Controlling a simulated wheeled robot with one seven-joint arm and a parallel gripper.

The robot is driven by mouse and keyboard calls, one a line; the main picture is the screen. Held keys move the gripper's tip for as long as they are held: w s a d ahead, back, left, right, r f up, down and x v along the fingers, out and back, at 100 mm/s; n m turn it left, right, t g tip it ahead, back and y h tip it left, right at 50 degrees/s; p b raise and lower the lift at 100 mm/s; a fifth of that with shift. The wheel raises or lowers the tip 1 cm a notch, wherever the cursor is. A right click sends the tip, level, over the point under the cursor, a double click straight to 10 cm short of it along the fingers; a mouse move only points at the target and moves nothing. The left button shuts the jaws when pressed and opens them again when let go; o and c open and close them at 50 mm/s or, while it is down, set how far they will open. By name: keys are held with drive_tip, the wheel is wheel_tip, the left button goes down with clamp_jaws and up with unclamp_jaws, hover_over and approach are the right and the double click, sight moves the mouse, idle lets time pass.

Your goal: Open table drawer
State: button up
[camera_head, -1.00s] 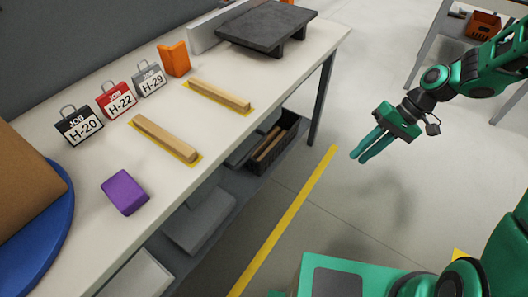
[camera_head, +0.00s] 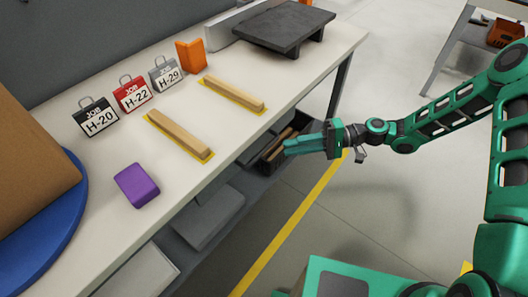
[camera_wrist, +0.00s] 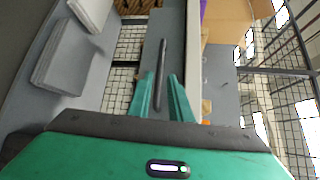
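The worktable (camera_head: 205,185) has a light top. In the wrist view, a grey drawer front (camera_wrist: 176,35) sits beside the pale tabletop edge and carries a long dark bar handle (camera_wrist: 162,55). The drawer looks shut; its front is hidden under the tabletop in the head view. My gripper (camera_head: 287,146) is beside the table's front edge, pointing at it. In the wrist view my gripper (camera_wrist: 161,78) is open, with one finger on each side of the handle's line. I cannot tell whether the fingers reach around the handle or stop short of it.
On the table are a purple block (camera_head: 137,186), wooden bars (camera_head: 180,136), job tags (camera_head: 131,93), an orange piece (camera_head: 191,56) and a dark platform (camera_head: 270,25). Below are a lower shelf with grey panels (camera_head: 209,217) and a dark crate (camera_head: 270,164).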

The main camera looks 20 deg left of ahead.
sight(262, 151)
drive_tip(key=x, duration=1)
